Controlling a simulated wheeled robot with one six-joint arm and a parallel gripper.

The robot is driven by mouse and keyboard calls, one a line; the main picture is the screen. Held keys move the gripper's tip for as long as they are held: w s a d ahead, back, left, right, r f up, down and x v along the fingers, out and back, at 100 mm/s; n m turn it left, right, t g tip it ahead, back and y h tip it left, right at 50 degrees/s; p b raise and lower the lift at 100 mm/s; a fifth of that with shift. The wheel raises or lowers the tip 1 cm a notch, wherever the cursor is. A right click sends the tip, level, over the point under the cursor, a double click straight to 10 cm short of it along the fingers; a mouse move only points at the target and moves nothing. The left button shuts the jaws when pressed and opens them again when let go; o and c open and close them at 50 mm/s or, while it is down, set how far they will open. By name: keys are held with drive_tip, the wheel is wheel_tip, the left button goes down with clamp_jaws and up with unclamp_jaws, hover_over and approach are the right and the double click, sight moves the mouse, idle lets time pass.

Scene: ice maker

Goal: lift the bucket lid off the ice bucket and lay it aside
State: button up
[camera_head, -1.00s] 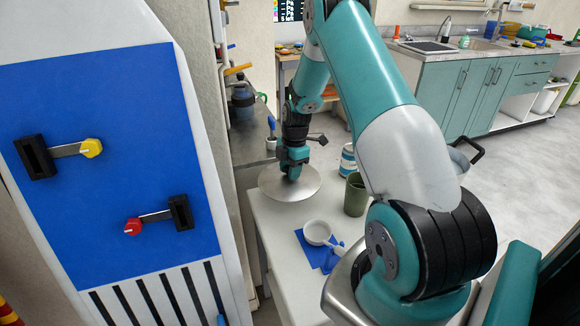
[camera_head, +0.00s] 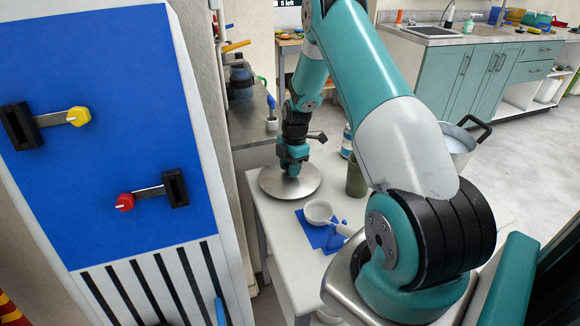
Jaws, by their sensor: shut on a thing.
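The bucket lid (camera_head: 305,184) is a round, shiny metal disc above or on the far left end of the white table. I cannot tell whether it touches the tabletop. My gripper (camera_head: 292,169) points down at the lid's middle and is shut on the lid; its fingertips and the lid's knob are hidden. The ice bucket (camera_head: 459,146) is a pale metal pail with a dark handle, partly hidden behind my arm at the right. Its top is open and looks pale inside.
On the white table (camera_head: 283,230) are a white scoop or cup (camera_head: 319,211) on a blue mat (camera_head: 313,235), a green cup (camera_head: 356,178) and a bottle (camera_head: 347,139). The blue-fronted ice maker (camera_head: 100,220) stands close on the left. A grey counter (camera_head: 250,127) lies behind the lid.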

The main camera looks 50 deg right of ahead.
drive_tip(key=shift+f+b, duration=0.45)
drive_tip(key=shift+f, duration=0.15)
drive_tip(key=o, duration=1.1)
drive_tip(key=r, duration=0.5)
drive_tip(key=d+r, duration=0.1)
drive_tip(key=r, duration=0.5)
drive_tip(key=d+r, duration=0.1)
drive_tip(key=r, duration=0.5)
drive_tip(key=shift+s+d+r+b, duration=0.1)
drive_tip(key=shift+s+b, duration=0.1)
drive_tip(key=shift+b, duration=0.1)
